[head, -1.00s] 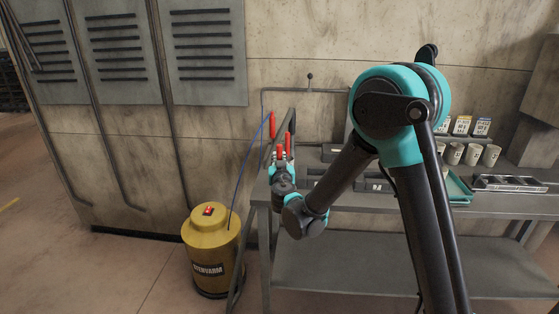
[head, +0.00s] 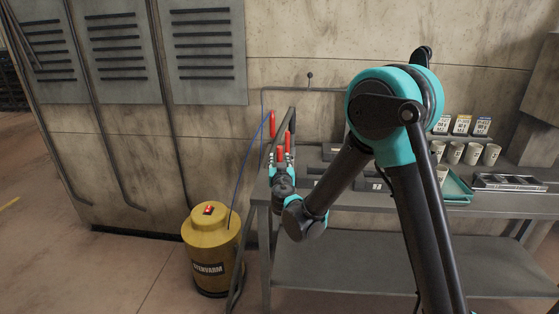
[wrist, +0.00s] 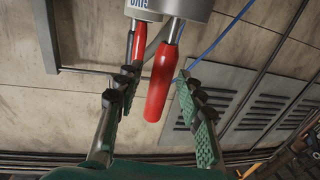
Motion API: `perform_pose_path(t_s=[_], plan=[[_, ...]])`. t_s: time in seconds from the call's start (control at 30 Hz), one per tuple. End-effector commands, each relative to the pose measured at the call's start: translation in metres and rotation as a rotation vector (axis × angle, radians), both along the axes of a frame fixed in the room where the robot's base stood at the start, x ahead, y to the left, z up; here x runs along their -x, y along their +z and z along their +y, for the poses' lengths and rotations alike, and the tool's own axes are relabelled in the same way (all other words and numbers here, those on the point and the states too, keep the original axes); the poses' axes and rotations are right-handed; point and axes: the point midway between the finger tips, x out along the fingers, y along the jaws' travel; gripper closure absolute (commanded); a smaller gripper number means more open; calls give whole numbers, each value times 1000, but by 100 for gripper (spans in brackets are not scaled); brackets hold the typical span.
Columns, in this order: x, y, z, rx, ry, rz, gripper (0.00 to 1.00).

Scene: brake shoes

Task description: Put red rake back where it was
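Two red handles show in the wrist view. The nearer red handle (wrist: 162,85) lies between the fingers of my gripper (wrist: 158,76), with a gap visible on both sides. The other red handle (wrist: 137,42) is farther off, behind the left finger. Each handle's upper end meets a grey cylindrical part (wrist: 182,8), and no rake head is visible, so I cannot tell which is the rake. In the head view my gripper (head: 282,160) is at the bench's left end, by the upright red handles (head: 287,142). Its fingers look open.
The grey bench (head: 400,203) runs right, with cups (head: 473,153), label cards (head: 462,125), a teal tray (head: 456,188) and a metal tray (head: 508,183). A yellow canister (head: 212,250) stands on the floor at left. A blue cable (head: 246,170) and a concrete wall (head: 300,60) are close by.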

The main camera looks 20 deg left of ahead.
Motion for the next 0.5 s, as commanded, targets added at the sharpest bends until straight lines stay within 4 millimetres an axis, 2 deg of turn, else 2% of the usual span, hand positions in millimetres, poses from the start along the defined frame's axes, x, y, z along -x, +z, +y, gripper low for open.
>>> perform_pose_path(t_s=[0.17, 0.5], plan=[[18, 0, -6, 0, 3, 0, 62], [87, -2, -33, 0, 4, 0, 62]])
